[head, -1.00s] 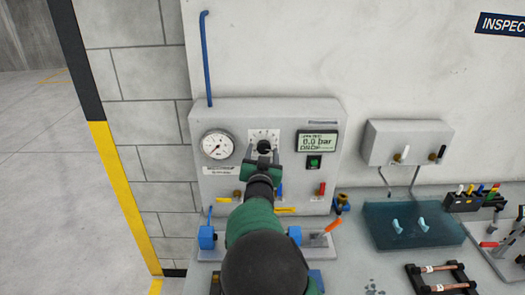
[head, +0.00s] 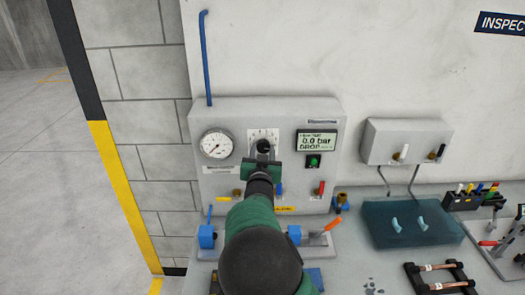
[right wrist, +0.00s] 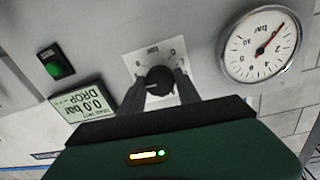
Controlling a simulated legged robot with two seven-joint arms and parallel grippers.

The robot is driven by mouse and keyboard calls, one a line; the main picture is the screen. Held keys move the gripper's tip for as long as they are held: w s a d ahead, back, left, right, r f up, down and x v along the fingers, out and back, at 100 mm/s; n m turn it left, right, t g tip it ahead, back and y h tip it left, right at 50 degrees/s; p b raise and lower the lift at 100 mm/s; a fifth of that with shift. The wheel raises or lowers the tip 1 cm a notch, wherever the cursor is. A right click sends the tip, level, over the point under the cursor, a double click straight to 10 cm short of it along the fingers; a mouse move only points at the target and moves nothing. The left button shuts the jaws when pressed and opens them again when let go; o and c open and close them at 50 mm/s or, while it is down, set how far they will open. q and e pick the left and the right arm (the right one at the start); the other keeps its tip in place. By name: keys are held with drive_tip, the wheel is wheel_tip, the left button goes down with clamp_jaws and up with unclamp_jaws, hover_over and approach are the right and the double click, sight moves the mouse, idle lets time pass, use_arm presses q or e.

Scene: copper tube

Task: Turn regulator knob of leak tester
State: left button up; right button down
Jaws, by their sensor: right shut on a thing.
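The leak tester (head: 322,188) is a grey panel box against the wall. Its black regulator knob (right wrist: 158,80) sits on a white scale plate, centred in the right wrist view; in the head view the knob (head: 263,146) shows just above my gripper. My right gripper (right wrist: 160,88) has its two dark fingers on either side of the knob and is shut on it. In the head view my right gripper (head: 263,155) and forearm cover the panel below the knob. The display (head: 317,142) reads 0.0 bar and DROP. My left gripper is not in view.
A round gauge (head: 217,144) is left of the knob, and a green button (head: 313,160) is right of it. Coloured valve levers, such as a red one (head: 321,188), line the lower panel.

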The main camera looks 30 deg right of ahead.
drive_tip(key=n, duration=0.4)
drive_tip(key=shift+p, duration=0.4)
drive_tip(key=c, duration=0.9)
unclamp_jaws()
drive_tip(key=shift+o, duration=0.2)
drive_tip(key=v, duration=1.6)
drive_tip(key=shift+s+a+f+b, duration=0.25)
drive_tip(key=shift+s+f+b, duration=0.05)
drive_tip(key=shift+b, duration=0.05)
